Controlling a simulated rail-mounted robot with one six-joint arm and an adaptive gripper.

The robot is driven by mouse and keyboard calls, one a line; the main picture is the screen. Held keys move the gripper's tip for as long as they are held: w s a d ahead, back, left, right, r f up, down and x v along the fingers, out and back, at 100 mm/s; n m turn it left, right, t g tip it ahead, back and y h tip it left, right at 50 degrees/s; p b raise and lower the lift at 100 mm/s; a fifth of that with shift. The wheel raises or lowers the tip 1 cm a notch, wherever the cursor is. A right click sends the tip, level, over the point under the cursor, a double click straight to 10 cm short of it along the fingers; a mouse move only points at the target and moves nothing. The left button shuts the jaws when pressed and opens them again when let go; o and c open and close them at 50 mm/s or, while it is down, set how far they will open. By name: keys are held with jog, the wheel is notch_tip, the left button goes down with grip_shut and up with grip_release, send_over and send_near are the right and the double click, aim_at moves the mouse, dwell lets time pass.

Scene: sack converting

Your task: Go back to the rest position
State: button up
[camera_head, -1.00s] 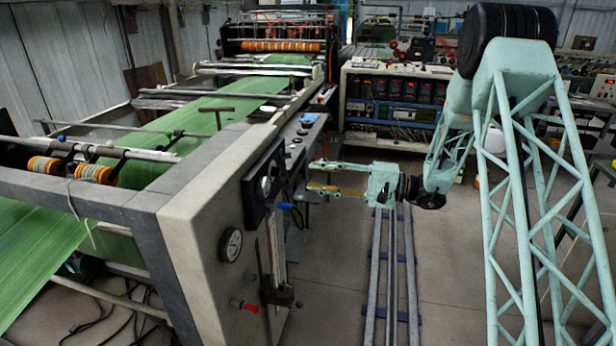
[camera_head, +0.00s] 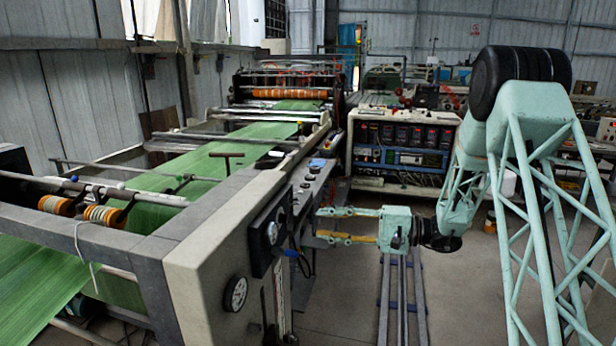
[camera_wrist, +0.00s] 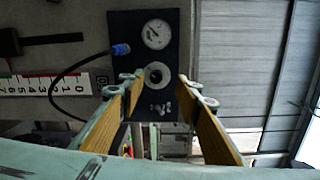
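My gripper (camera_head: 321,224) is open and empty in the head view, level, with its two fingers pointing left at the side of the large machine. A gap shows between the fingertips and the machine's dark control panel (camera_head: 268,232). In the wrist view my gripper (camera_wrist: 157,88) shows two spread fingers with tan inner pads and nothing between them. Beyond them is the same dark panel (camera_wrist: 125,30), with a round white gauge (camera_wrist: 155,34), a round fitting (camera_wrist: 158,74) and a blue connector on a black cable (camera_wrist: 121,49). No marker of a rest position shows.
The sack machine (camera_head: 190,265) with green web (camera_head: 150,215) fills the left. A second gauge (camera_head: 235,293) sits on its end face. Behind stands an electrical cabinet (camera_head: 402,150). Floor rails (camera_head: 403,300) run below my gripper. Open floor (camera_head: 465,300) lies right of the rails.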

jog(key=s+a+r+n+g+h, duration=0.15)
jog(key=s+r, duration=0.25)
jog(key=s, duration=0.6)
jog(key=s+a+r+n+g+h, duration=0.1)
jog(key=s+r+g+h, duration=0.3)
jog(key=s, duration=0.6)
jog(key=s+a+r+n+h, duration=0.15)
jog(key=s+r, duration=0.35)
jog(key=s, duration=0.5)
jog(key=s+d+r+t+h, duration=0.1)
jog(key=s+d+t+h, duration=0.1)
jog(key=s+d+h, duration=0.3)
jog(key=s+d+r+t+h, duration=0.2)
jog(key=s+d+h, duration=0.3)
jog(key=s+d, duration=0.8)
jog(key=s+t, duration=0.1)
jog(key=s, duration=0.5)
jog(key=shift+s+d+r+n+p, duration=0.2)
jog(key=shift+s+n+p, duration=0.1)
jog(key=shift+s+p, duration=0.1)
